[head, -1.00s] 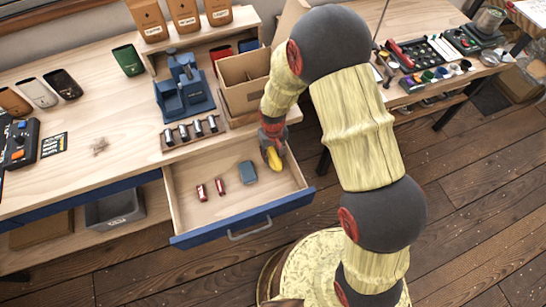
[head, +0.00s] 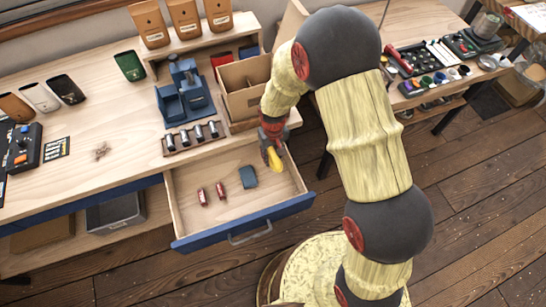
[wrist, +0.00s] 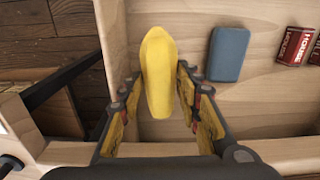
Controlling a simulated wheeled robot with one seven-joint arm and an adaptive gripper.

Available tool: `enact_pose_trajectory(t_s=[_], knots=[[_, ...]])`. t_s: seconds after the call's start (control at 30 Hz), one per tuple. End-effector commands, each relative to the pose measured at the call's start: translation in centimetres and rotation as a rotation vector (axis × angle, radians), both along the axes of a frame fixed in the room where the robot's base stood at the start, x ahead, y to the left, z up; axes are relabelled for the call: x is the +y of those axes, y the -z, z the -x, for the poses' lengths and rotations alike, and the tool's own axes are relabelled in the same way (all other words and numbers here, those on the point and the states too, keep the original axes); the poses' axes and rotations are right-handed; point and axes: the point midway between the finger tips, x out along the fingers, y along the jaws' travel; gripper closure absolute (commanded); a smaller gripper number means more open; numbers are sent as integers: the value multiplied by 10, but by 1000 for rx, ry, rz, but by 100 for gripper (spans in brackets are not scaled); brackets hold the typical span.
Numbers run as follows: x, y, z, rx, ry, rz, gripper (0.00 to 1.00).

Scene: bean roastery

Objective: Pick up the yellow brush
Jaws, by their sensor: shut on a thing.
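The yellow brush (wrist: 158,70) is held between the two fingers of my gripper (wrist: 158,110) in the wrist view, its long rounded body pointing away from the palm. In the head view the yellow brush (head: 273,158) shows at the tip of my gripper (head: 268,143), over the right side of the open drawer (head: 184,226). My gripper is shut on it. The exact gap between the brush and the drawer floor is hard to tell.
The drawer's right wall is close to my gripper. Above stand a cardboard box (head: 240,105) and a blue machine (head: 183,95) on the wooden workbench (head: 100,110).

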Motion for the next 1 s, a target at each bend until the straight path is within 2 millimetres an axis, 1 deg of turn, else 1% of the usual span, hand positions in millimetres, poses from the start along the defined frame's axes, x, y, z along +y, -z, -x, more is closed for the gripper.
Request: enact_pose_trajectory(t_s=[0.03,0.27,0.3,0.5,0.63,0.8,1.0], knots=[[4,-12,7,-2,-3,-1,94],[24,-62,43,-3,-5,-1,94],[29,-67,53,-1,-6,0,94],[49,-84,92,1,-6,0,94],[58,-91,109,1,-4,0,94],[64,-97,121,0,-1,0,94],[66,-98,124,1,-1,0,94]])
